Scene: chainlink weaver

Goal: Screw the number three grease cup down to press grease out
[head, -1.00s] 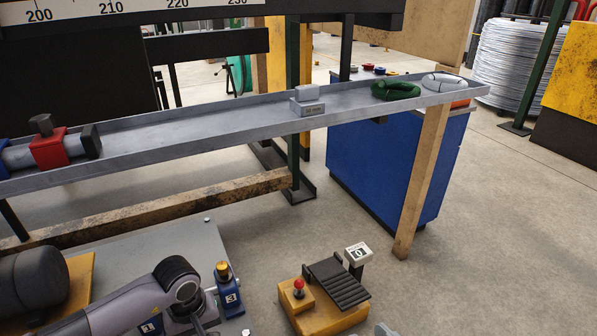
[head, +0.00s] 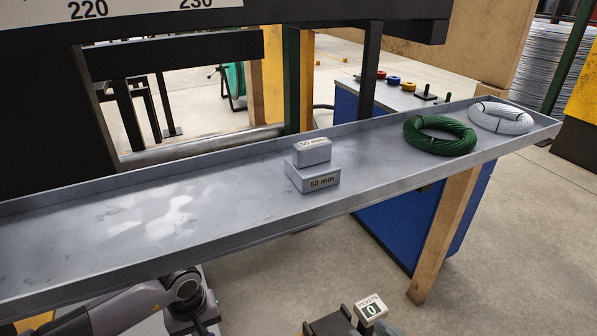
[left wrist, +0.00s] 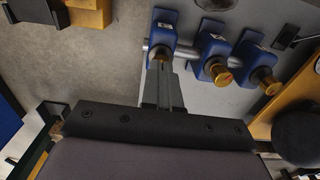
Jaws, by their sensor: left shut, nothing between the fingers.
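In the left wrist view, three blue grease-cup blocks stand in a row on a grey plate. The leftmost block (left wrist: 164,24), nearest the plate's edge, matches the place of the block marked 3 in the earlier head view; its number is too small to read now. A bit of its brass cap shows beside my left gripper (left wrist: 162,68), whose fingers are shut and empty right at that cap; I cannot tell whether they touch. The middle brass cap (left wrist: 222,77) and right brass cap (left wrist: 270,86) are clear. My right gripper is not in view.
A long grey tray (head: 120,236) crosses the head view and hides the grease cups. It carries 50 mm blocks (head: 312,178), a green wire coil (head: 440,136) and a white coil (head: 500,118). A counter (head: 370,307) reads 0. A black motor (left wrist: 300,138) stands beside the cups.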

